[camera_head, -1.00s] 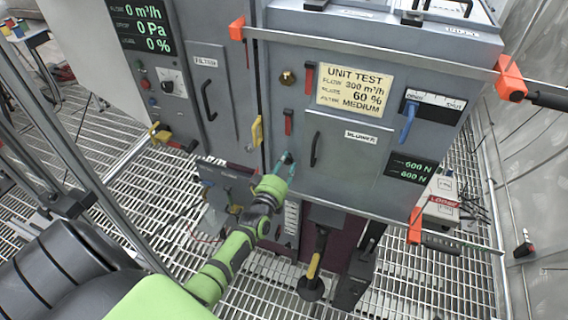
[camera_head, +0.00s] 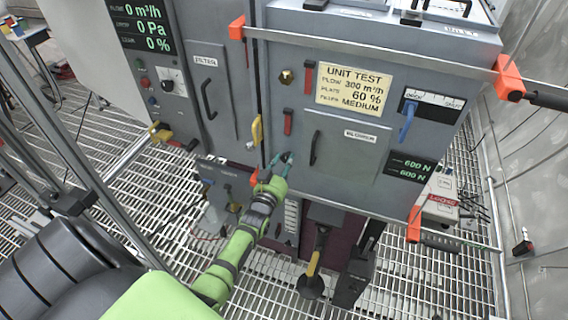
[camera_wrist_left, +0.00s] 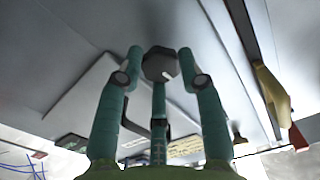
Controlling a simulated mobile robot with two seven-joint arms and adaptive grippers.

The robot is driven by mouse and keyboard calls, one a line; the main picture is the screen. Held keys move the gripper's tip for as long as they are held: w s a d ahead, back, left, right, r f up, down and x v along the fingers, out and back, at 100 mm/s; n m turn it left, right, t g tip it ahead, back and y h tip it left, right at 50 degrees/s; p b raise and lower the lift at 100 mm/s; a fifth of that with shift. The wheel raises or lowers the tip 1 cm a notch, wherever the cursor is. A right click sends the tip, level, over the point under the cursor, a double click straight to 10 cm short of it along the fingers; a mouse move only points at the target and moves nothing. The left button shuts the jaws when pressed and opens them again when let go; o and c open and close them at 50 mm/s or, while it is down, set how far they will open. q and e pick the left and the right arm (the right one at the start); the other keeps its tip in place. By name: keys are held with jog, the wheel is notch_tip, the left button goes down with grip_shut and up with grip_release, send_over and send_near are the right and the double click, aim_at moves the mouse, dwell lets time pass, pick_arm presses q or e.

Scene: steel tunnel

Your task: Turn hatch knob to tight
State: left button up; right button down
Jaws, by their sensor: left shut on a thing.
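The hatch knob (camera_wrist_left: 159,65) is a small dark faceted knob with a white pointer mark, on the grey front of the unit. In the left wrist view it sits between my teal fingers, with the mark pointing down and right. My left gripper (camera_head: 283,158) is shut on it, left of the hatch door's lower part in the head view; it also shows in the left wrist view (camera_wrist_left: 161,65). The fingers mostly hide the knob in the head view. The hatch door (camera_head: 340,158) lies flat in the front panel. No tight marking is readable. My right gripper is not in view.
A black door handle (camera_head: 315,148) and a red lever (camera_head: 288,122) are close to the gripper. A yellow handle (camera_head: 257,130) stands to its left. A blue lever (camera_head: 407,122) and orange-cornered rail (camera_head: 370,46) are farther right and above. Grating floor lies below.

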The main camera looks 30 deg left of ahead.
pick_arm(q)
jog(key=shift+f+m, duration=0.15)
jog(key=shift+m, duration=0.45)
jog(key=o, duration=1.1)
jog(key=shift+o, duration=0.2)
jog(key=v, duration=1.2)
